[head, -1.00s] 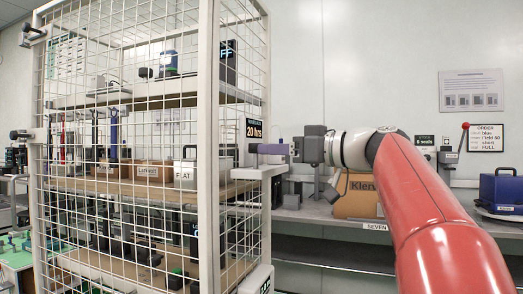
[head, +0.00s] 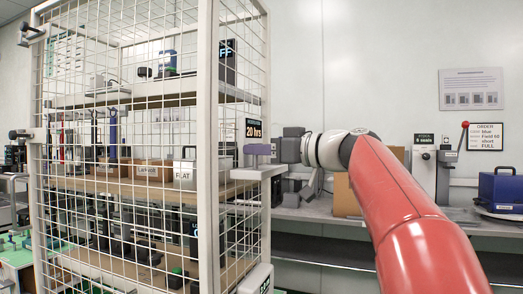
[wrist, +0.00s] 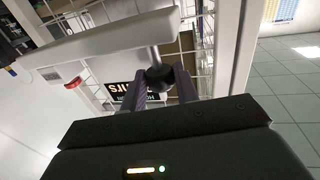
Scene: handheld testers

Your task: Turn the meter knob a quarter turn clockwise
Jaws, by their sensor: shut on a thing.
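My gripper (head: 257,149) is at the right front corner post of the white wire cage (head: 207,150), just above a pale bracket (head: 258,172). In the wrist view my gripper (wrist: 160,73) is shut on a dark rounded knob (wrist: 157,77) on a metal shaft, one finger on each side. The shaft meets a long pale bar (wrist: 105,45). In the head view the fingers hide the knob. I cannot make out a meter knob for certain; dark devices (head: 195,240) stand behind the mesh, too small to read.
The cage shelves hold boxes (head: 153,171) and a pale case (head: 185,174). A black sign (head: 253,129) hangs on the cage near my gripper. To the right, a bench (head: 318,208) carries a cardboard box (head: 343,195) and a blue case (head: 500,188).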

